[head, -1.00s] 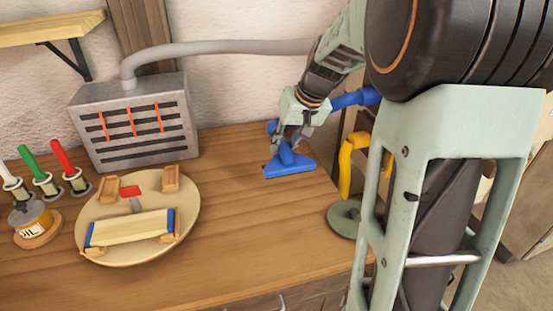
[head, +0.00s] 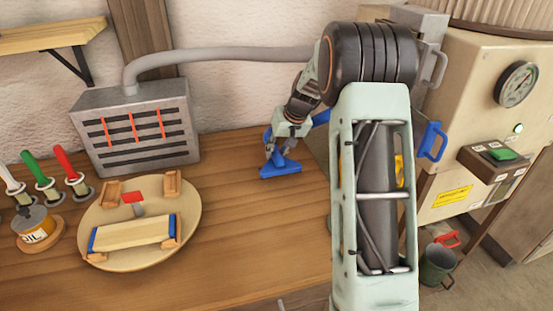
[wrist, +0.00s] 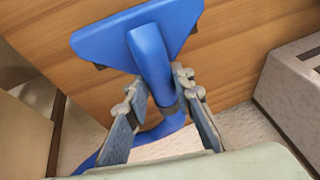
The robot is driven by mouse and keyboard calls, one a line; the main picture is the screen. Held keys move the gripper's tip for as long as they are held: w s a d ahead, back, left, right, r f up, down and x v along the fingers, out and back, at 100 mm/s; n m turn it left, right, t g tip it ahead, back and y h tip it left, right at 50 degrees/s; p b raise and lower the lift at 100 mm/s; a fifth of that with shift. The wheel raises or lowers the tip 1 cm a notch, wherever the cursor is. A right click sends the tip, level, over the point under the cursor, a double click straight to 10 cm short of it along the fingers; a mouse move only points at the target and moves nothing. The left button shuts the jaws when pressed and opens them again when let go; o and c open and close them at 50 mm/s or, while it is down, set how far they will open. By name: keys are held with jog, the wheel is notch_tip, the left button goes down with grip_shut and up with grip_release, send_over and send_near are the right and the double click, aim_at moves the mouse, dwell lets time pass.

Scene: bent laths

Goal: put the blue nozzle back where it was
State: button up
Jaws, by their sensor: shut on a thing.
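The blue nozzle (head: 280,169) has a flat triangular head and a round neck. In the head view it is at the back right of the wooden bench, low over or on the top; I cannot tell if it touches. My gripper (head: 284,148) is shut on its neck from above. In the wrist view the nozzle (wrist: 150,55) fills the upper middle, its neck between the two fingers of my gripper (wrist: 160,100). A blue hose or pipe (wrist: 120,145) runs on behind the fingers. My arm hides part of the bench's right end.
A grey slotted box (head: 136,130) with a grey pipe (head: 220,55) stands at the back left. A round board (head: 190,215) with a wooden lath, several coloured-handled tools and a tin (head: 33,225) are at left. A beige cabinet (head: 470,120) stands at right. The bench's middle is clear.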

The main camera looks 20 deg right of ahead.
jog(key=shift+f, duration=1.6)
jog(key=shift+f, duration=0.1)
jog(key=shift+f+b, duration=0.15)
jog(key=shift+b, duration=0.2)
jog(key=o, duration=1)
jog(key=shift+r+p, duration=0.3)
jog(key=shift+r, duration=0.2)
jog(key=v, duration=1.1)
jog(key=shift+s+d+r, duration=0.1)
jog(key=shift+s+r, duration=0.05)
jog(key=shift+r, duration=0.1)
